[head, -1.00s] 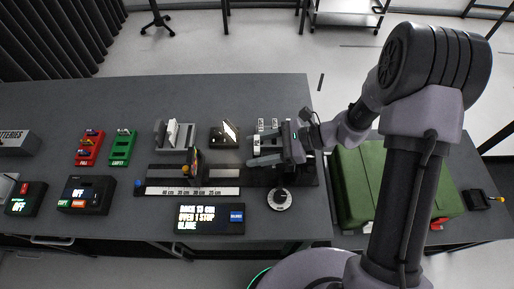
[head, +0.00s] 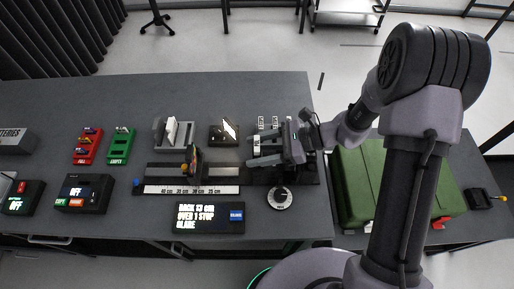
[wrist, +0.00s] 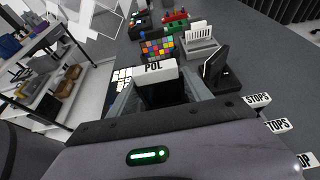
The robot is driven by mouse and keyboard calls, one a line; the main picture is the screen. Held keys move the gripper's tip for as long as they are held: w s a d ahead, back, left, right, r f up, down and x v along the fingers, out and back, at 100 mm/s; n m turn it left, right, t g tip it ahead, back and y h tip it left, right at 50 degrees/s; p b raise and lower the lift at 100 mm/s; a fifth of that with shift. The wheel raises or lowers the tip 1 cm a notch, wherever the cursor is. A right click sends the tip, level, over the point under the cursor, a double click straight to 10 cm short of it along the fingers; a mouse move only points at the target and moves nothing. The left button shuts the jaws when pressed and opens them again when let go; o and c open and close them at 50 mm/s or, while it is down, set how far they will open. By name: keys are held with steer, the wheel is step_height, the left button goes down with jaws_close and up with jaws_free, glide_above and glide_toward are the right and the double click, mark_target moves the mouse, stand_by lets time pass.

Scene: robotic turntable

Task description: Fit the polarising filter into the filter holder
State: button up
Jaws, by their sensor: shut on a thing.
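My gripper (head: 256,152) is over the right end of the table, above the dark block at the end of the rail. In the wrist view my gripper (wrist: 160,98) is shut on the polarising filter (wrist: 155,70), a dark piece with a white top edge marked POL. The filter stands between the two fingers, with its lower part hidden. I cannot make out the filter holder clearly; my gripper hides much of the rail's right end. Whether the filter touches anything below cannot be told.
White tabs marked STOPS (wrist: 257,100) stand close to my gripper. A dark stand with a bright face (head: 226,132) and a grey rack (head: 174,134) lie left. A colour chart (wrist: 165,47) stands beyond the filter. A round dial (head: 280,198) and display (head: 208,218) are nearer.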

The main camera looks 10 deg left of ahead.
steer(key=shift+f+b, duration=0.3)
steer(key=shift+f, duration=0.2)
steer(key=o, duration=1.4)
steer(key=shift+r, duration=0.1)
steer(key=p+v, duration=0.3)
steer(key=v, duration=1.4)
steer(key=shift+w+d, duration=0.15)
steer(key=shift+d, duration=0.05)
steer(key=s+d+r+n+t+h+b, duration=0.1)
steer(key=s+r+n+t+h+b, duration=0.3)
steer(key=s, duration=0.4)
steer(key=s+d+r+n+t+h+b, duration=0.2)
steer(key=s+r+n+t+h+b, duration=0.2)
steer(key=s+n+h, duration=0.3)
steer(key=shift+s+d+r+t, duration=0.35)
steer(key=shift+s+r+t, duration=0.05)
steer(key=shift+s+r, duration=0.2)
